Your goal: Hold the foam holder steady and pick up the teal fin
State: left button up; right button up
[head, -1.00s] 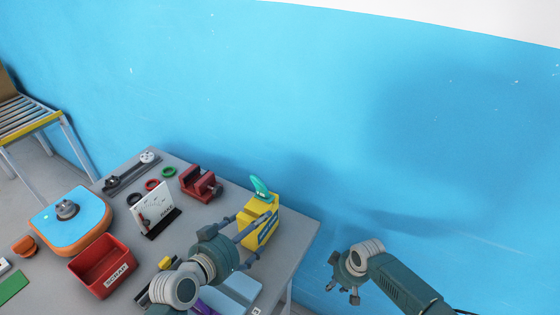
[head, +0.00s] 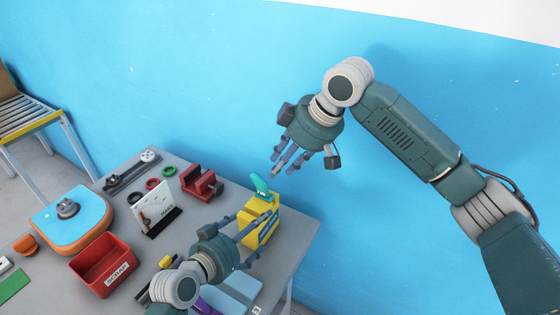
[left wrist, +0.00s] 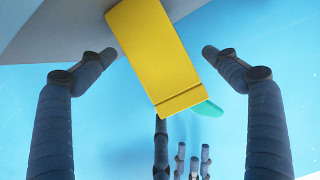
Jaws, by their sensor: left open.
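The yellow foam holder (head: 262,229) stands near the right edge of the table. The teal fin (head: 261,186) sticks up from its top, and its tip also shows in the left wrist view (left wrist: 208,108) at the end of the yellow holder (left wrist: 155,50). My left gripper (head: 252,240) is open at the holder. In the left wrist view its fingers (left wrist: 158,62) lie on both sides of the holder, with visible gaps. My right gripper (head: 288,163) is open and empty, above and slightly right of the fin, fingers pointing down. Its fingers also show in the left wrist view (left wrist: 187,165).
On the table are a red scrap bin (head: 82,266), a dark red vise (head: 196,184), a white card on a stand (head: 150,203) and an orange-blue board piece (head: 90,222). The blue wall (head: 400,60) rises behind. Space right of the table is clear.

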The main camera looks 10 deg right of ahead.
pick_arm(q)
jog(key=shift+x, duration=3.75)
jog(key=shift+c, duration=0.3)
jog(key=c, duration=1.2)
jog(key=shift+f, duration=0.1)
jog(key=shift+c, duration=0.2)
